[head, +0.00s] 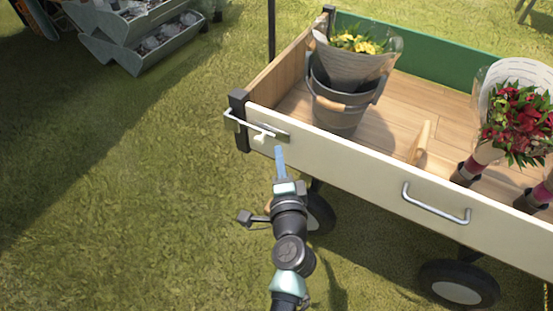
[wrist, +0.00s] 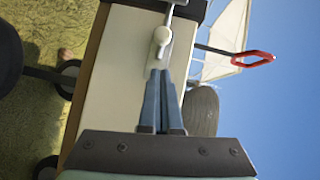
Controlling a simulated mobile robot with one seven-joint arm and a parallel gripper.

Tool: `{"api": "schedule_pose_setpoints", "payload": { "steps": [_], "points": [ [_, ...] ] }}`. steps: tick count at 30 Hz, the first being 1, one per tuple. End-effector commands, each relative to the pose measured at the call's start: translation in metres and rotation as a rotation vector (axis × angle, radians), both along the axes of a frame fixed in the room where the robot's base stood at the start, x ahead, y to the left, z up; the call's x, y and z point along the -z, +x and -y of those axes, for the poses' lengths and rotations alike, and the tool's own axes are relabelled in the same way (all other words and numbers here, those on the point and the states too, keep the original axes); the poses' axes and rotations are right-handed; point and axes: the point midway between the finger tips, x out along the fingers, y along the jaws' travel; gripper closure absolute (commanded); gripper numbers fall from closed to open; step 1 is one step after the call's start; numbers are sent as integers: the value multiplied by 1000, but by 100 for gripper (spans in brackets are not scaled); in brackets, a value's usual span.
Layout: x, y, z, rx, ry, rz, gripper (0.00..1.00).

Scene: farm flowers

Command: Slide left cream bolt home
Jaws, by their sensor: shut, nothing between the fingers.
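The cream bolt (head: 257,130) is mounted on the left end of the cart's cream side panel (head: 345,157). Its rod reaches left past the dark corner post, and a pale knob (head: 261,139) hangs from it. My gripper (head: 279,150) is shut and empty, a little right of and below the knob in the head view. In the wrist view, the shut blue fingertips (wrist: 160,73) point at the knob (wrist: 162,38), with a small gap in the picture. I cannot tell whether the fingers touch the panel.
The cart bed holds a bucket (head: 338,108) with wrapped yellow flowers and a red bouquet (head: 519,122). A metal handle (head: 435,207) sticks out of the panel to the right. Black wheels (head: 459,284) stand below. Open grass (head: 120,190) lies to the left.

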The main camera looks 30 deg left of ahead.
Motion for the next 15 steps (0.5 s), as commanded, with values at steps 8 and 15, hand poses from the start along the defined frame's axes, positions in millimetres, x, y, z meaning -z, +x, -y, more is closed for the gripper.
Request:
{"api": "schedule_pose_setpoints", "payload": {
  "steps": [8,15],
  "points": [
    [-5,-50,34,3,-2,-3,100],
    [-9,-76,52,4,0,-2,100]
  ]
}}
